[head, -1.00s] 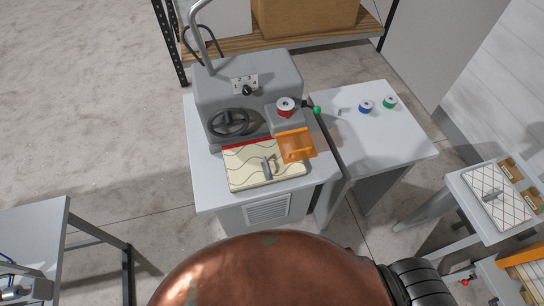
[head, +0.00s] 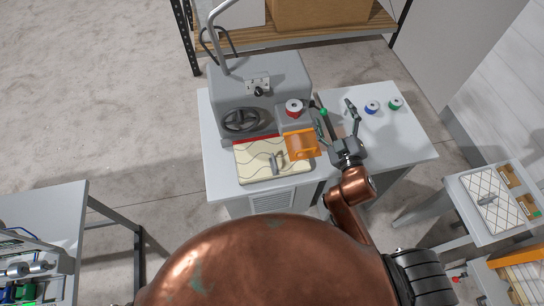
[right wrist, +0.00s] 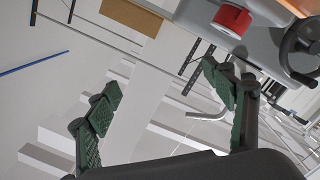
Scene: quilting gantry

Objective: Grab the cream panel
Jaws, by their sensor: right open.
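The cream panel (head: 256,166) with wavy dark stitch lines lies flat on the bed at the front of the grey machine (head: 262,85). A small grey handle (head: 278,162) stands up on it. An orange see-through guard (head: 302,145) is at its right edge. My right gripper (head: 337,115) is open and empty over the side table, to the right of the guard and apart from the panel. In the right wrist view its green-padded fingers (right wrist: 165,90) are spread with nothing between them; the panel does not show there. My left gripper is not in view.
A red spool (head: 294,108) sits on the machine near a black handwheel (head: 240,120); a green knob (head: 323,112) is close by my fingers. Blue (head: 372,107) and green (head: 395,104) spools stand on the side table. A diamond-patterned panel (head: 490,205) lies on the right stand.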

